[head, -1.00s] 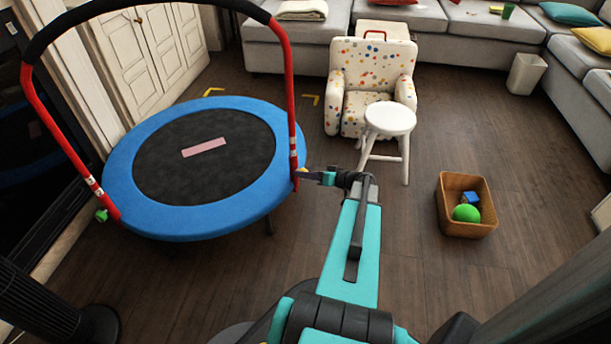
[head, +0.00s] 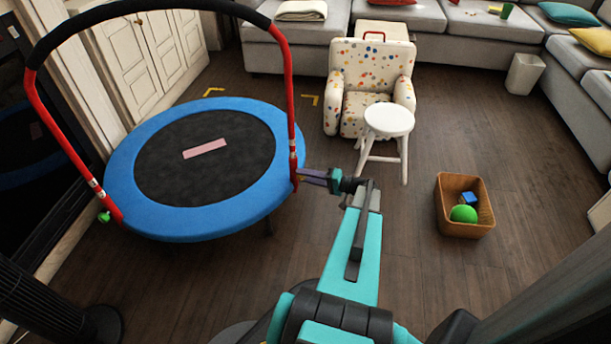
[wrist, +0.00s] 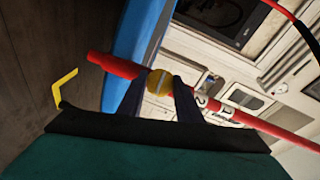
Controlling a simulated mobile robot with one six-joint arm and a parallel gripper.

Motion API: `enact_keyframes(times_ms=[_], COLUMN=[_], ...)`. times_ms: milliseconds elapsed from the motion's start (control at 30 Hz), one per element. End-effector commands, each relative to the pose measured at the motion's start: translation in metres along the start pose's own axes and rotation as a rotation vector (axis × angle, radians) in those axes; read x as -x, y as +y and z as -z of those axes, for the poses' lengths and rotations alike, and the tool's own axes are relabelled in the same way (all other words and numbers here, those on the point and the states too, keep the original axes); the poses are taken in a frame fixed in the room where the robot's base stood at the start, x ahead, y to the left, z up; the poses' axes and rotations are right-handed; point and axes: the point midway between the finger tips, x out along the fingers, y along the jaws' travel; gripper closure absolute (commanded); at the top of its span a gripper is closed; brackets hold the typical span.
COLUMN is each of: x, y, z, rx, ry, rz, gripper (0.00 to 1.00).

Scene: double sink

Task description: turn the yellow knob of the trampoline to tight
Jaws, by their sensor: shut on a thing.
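The blue-rimmed trampoline (head: 150,218) with a black mat stands at the left in the head view, with a red handlebar (head: 290,110). The round yellow knob (wrist: 160,80) sits on the red post in the wrist view. My gripper (head: 302,175) is at the trampoline's right post in the head view. In the wrist view its two dark fingers (wrist: 159,90) lie on either side of the yellow knob and are shut on it. In the head view the fingers hide the knob.
A green knob (head: 104,217) is on the trampoline's left post. A white stool (head: 389,119) and a spotted armchair (head: 366,68) stand behind my gripper. A wicker basket (head: 464,228) with a green ball is at the right. The floor between is clear.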

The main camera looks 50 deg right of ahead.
Motion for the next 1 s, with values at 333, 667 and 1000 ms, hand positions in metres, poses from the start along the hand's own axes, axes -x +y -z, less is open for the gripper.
enact_keyframes(times_ms=[333, 667, 1000], x=[0.0003, 0.0, 0.0049], y=[-0.002, -0.0014, -0.0011], z=[0.0027, 0.0014, 0.0007], rx=[-0.011, -0.01, -0.009], ry=[0.007, 0.004, 0.002], rz=[0.009, 0.007, 0.006], gripper=[0.91, 0.5, 0.5])
